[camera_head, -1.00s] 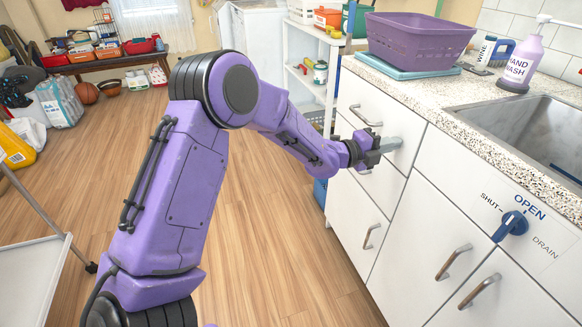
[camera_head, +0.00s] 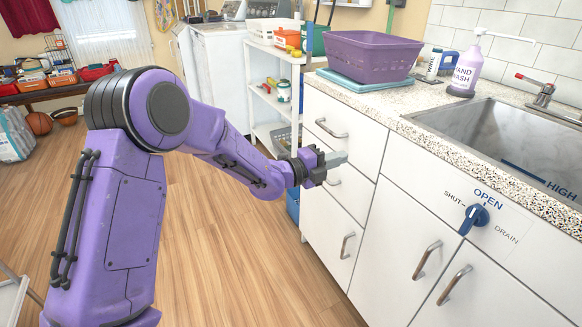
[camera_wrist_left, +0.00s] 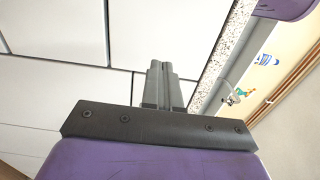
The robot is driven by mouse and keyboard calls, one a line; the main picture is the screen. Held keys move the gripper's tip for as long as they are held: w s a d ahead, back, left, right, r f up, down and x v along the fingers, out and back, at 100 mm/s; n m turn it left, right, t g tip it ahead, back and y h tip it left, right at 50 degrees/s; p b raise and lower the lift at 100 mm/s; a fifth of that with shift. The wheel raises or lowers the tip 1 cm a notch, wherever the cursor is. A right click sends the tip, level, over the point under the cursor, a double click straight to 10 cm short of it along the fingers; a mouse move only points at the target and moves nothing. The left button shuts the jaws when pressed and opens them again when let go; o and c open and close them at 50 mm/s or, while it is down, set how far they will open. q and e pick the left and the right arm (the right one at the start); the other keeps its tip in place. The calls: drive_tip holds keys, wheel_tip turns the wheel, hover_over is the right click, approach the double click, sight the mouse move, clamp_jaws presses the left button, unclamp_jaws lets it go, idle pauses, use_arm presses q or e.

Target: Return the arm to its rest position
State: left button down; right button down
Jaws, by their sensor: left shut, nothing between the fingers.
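My purple left arm reaches from the lower left toward the white drawers in the head view. Its gripper (camera_head: 336,160) is in front of the drawer stack, near the upper and middle drawer handles. The fingers are together with nothing between them. In the left wrist view the two grey fingers (camera_wrist_left: 161,85) lie side by side, pointing toward the white cabinet fronts. The middle drawer handle (camera_head: 334,182) is just below the gripper, and the upper handle (camera_head: 331,129) is above it. I cannot tell whether the fingers touch the drawer front. My right gripper is not in view.
The speckled counter (camera_head: 400,98) carries a purple basket (camera_head: 368,58) and a hand wash bottle (camera_head: 467,68) beside the sink (camera_head: 510,140). A blue knob (camera_head: 473,219) protrudes from the cabinet. A white shelf cart (camera_head: 268,85) stands behind the arm. Open wooden floor (camera_head: 230,260) lies below the arm.

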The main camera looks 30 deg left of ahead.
use_arm(q)
drive_tip(key=v, duration=0.7)
drive_tip(key=s+a+f+n+g+y, duration=0.2)
drive_tip(key=s+f+n+y, duration=0.25)
drive_tip(key=f+n, duration=0.7)
drive_tip(key=s+a+f+n+g+y, duration=0.15)
drive_tip(key=s+f+n+y, duration=0.35)
drive_tip(key=f+n, duration=0.7)
drive_tip(key=s+d+f+n+g+y, duration=0.1)
drive_tip(key=s+f+n+g, duration=0.15)
drive_tip(key=s+f, duration=0.45)
drive_tip(key=s+f+n+g+y, duration=0.1)
drive_tip(key=s+f+n+g, duration=0.15)
drive_tip(key=s, duration=0.75)
drive_tip(key=s+d+f+n+g+y, duration=0.15)
drive_tip(key=s+f+g, duration=0.3)
drive_tip(key=s, duration=0.45)
wheel_tip(320, 180, up, 17)
drive_tip(key=p, duration=1.8)
drive_tip(key=shift+s+a+n+h, duration=0.25)
drive_tip(key=shift+n+h, duration=0.05)
drive_tip(key=shift+n, duration=0.1)
